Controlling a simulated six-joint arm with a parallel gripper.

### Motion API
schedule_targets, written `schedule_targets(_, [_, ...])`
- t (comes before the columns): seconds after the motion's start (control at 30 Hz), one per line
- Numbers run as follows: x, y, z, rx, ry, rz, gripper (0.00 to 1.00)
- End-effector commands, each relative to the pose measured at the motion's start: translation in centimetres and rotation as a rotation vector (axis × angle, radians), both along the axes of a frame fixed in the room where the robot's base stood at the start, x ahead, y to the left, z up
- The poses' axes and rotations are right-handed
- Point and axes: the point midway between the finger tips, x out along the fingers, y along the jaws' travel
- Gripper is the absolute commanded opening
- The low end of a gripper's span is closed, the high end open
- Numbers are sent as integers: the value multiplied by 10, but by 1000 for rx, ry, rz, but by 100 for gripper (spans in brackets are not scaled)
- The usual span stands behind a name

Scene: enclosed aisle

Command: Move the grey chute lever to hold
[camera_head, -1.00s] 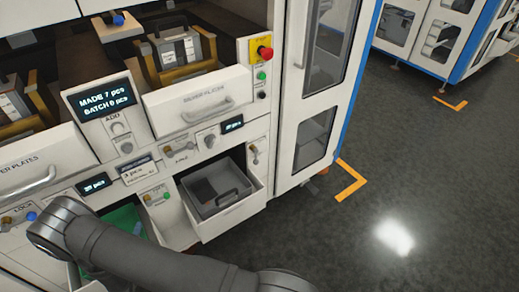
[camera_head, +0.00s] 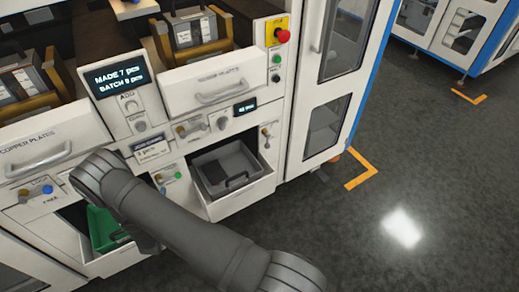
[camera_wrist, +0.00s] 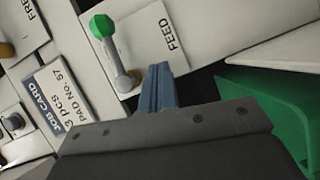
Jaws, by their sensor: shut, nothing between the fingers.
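A lever with a green ball knob (camera_wrist: 102,26) and a grey shaft stands on the panel beside a FEED plate (camera_wrist: 165,45) in the wrist view. I cannot tell for sure that it is the grey chute lever. My gripper (camera_wrist: 160,72) is shut and empty. In the wrist view its fingertips appear just right of the lever's foot, and I see no clear contact. In the head view my own arm hides the fingers.
A green bin (camera_head: 100,232) sits in an opening left of the grey bin, and it shows close to my gripper in the wrist view (camera_wrist: 265,105). A job card (camera_wrist: 58,100) is left of the lever. Drawers and a red stop button (camera_head: 282,36) are above. The floor at right is clear.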

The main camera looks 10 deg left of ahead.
Motion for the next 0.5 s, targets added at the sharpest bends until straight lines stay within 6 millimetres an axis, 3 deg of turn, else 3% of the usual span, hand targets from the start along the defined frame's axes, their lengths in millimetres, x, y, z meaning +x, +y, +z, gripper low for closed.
schedule_targets(0.1, [37, -23, 1, -58, -26, 14, 0])
schedule_targets(0.5, [119, -92, 0, -168, -65, 78, 0])
